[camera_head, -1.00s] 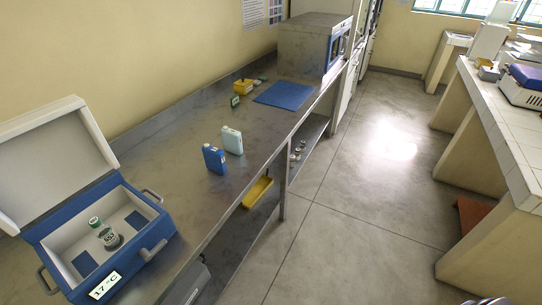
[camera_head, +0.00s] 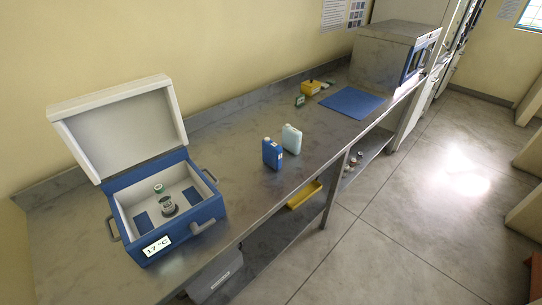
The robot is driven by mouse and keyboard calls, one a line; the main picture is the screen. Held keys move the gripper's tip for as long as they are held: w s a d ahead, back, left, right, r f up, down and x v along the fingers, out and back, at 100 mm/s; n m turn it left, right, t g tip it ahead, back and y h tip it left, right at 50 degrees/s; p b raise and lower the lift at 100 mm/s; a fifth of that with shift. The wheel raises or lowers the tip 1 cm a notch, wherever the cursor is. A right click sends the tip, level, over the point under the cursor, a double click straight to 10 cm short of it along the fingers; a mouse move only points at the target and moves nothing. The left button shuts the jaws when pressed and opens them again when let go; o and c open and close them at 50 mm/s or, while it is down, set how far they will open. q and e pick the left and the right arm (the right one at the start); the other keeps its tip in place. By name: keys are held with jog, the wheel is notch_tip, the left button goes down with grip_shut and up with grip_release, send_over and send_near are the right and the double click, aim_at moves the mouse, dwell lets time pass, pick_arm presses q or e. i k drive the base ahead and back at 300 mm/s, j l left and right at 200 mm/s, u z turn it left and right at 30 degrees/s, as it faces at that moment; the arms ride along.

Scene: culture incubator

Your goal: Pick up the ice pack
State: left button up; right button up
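Two upright flat bottle-shaped packs stand side by side on the metal bench. One is a blue pack (camera_head: 270,154) with a white label on its side, and the other is a pale blue-white pack (camera_head: 292,139) just behind it to the right. Which of them is the ice pack, I cannot tell for certain. An open blue cooler box (camera_head: 213,207) with a white lid stands to their left, its display reading 17 °C. Inside it are small capped containers and dark blue flat pads. Neither of my grippers is in view.
The metal bench (camera_head: 240,115) is clear around the packs. Farther back are a blue mat (camera_head: 351,102), a yellow tray (camera_head: 311,88), a small display (camera_head: 299,101) and a grey incubator (camera_head: 385,55). A yellow bin (camera_head: 304,195) sits on the lower shelf. Open floor lies right.

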aim_at(291, 137)
jog(key=i+l+u, duration=0.1)
jog(key=u, duration=0.55)
jog(key=i+l+u, duration=0.2)
jog(key=l+u, duration=0.2)
jog(key=l, duration=0.9)
jog(key=l+u, duration=0.4)
jog(key=l, duration=3.15)
